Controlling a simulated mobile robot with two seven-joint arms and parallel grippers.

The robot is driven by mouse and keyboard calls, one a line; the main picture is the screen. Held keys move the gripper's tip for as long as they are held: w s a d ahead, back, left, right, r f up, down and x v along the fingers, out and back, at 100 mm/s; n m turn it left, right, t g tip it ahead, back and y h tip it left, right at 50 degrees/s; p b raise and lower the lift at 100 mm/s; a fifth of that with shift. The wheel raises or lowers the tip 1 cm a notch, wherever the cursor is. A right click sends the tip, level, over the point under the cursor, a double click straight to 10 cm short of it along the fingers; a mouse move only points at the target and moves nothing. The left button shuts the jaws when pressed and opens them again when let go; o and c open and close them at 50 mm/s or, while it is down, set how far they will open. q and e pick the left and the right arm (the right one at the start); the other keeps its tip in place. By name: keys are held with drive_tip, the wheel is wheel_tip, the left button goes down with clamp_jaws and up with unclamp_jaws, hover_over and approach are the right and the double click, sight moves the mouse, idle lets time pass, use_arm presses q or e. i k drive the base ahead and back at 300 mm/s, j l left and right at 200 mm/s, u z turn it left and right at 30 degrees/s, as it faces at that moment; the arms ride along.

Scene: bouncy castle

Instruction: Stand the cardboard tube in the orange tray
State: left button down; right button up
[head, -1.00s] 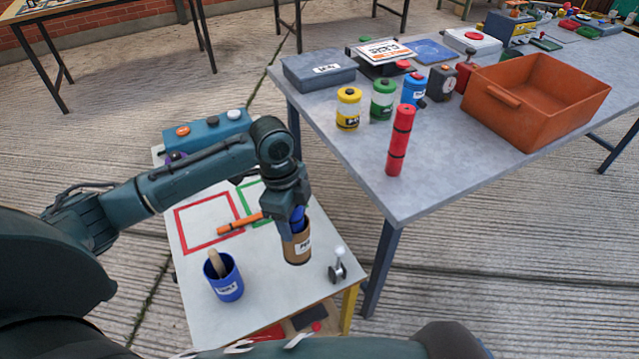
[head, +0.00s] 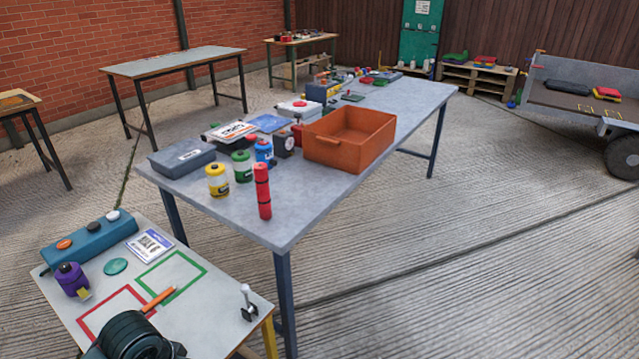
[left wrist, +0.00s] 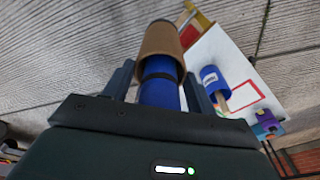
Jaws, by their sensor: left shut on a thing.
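The orange tray (head: 322,152) stands empty on the grey table. In the left wrist view my left gripper (left wrist: 160,85) is shut on a blue roll (left wrist: 160,93) with a black band. The brown cardboard tube (left wrist: 165,45) is around the far end of this roll, clear of the small white table, with concrete ground behind it. The tube does not show in the head view. There only part of my left arm shows, at the bottom left. My right gripper is not in view.
A red roll (head: 262,190) stands near the front edge of the grey table (head: 310,206). Yellow (head: 217,180), green and blue jars stand left of the tray. The white table (head: 215,325) holds a small clamp (head: 247,302). A blue cup (left wrist: 210,78) shows in the wrist view.

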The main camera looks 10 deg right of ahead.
sight(362, 138)
drive_tip(key=l, duration=0.25)
drive_tip(key=i+l, duration=0.5)
drive_tip(key=l, duration=0.15)
drive_tip(key=i+l, duration=0.45)
drive_tip(key=l, duration=0.2)
drive_tip(key=i+l, duration=0.5)
drive_tip(key=l, duration=0.15)
drive_tip(key=i+l, duration=0.5)
drive_tip(key=l, duration=0.15)
drive_tip(key=i+l, duration=0.5)
drive_tip(key=l, duration=0.2)
